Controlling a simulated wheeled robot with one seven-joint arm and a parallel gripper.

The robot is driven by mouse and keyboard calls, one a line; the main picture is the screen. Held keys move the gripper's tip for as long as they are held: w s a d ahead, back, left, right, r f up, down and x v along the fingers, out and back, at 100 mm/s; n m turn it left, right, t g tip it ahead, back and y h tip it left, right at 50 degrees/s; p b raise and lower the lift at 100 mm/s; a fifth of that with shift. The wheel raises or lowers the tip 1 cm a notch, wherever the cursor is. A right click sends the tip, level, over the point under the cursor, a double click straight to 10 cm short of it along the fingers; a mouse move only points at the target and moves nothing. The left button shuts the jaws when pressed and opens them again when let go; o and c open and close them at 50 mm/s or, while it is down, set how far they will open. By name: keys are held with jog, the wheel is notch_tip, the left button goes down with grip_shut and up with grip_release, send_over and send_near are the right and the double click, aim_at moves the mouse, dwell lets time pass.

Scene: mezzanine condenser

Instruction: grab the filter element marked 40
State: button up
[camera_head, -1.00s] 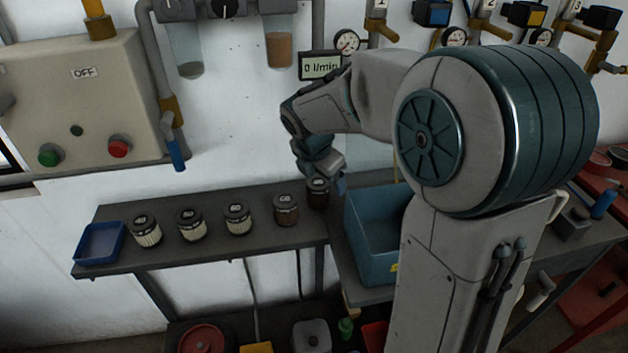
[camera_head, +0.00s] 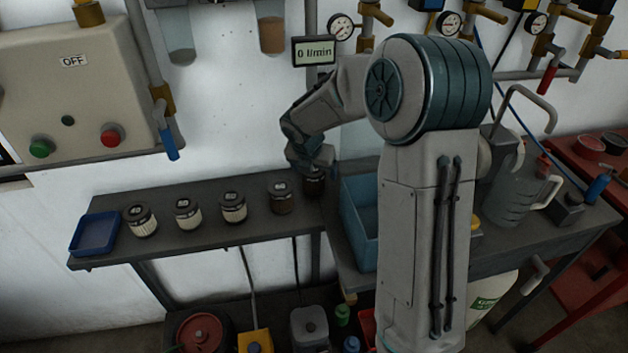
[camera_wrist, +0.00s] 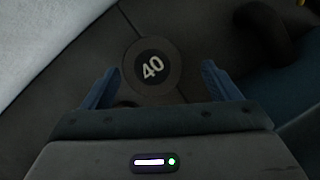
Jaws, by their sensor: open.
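The filter element marked 40 shows in the wrist view as a dark round cap (camera_wrist: 152,67) with a white "40". In the head view a dark brown filter (camera_head: 314,183) stands at the right end of the row, partly hidden under my gripper (camera_head: 312,165). In the wrist view my gripper (camera_wrist: 162,88) is open, its blue fingers at the left and right with the cap between and just ahead of them. I cannot tell whether the fingers are level with its sides. Nothing is held.
A blue tray (camera_head: 95,235) lies at the shelf's left end. A blue bin (camera_head: 359,225) stands close on the right. The wall is behind.

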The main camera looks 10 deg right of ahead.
jog(key=x, duration=0.4)
jog(key=shift+a+f, duration=0.15)
jog(key=shift+a, duration=0.25)
jog(key=shift+w+d+f, duration=0.15)
jog(key=shift+w+f, duration=0.1)
jog(key=shift+f, duration=0.3)
jog(key=c, duration=1.1)
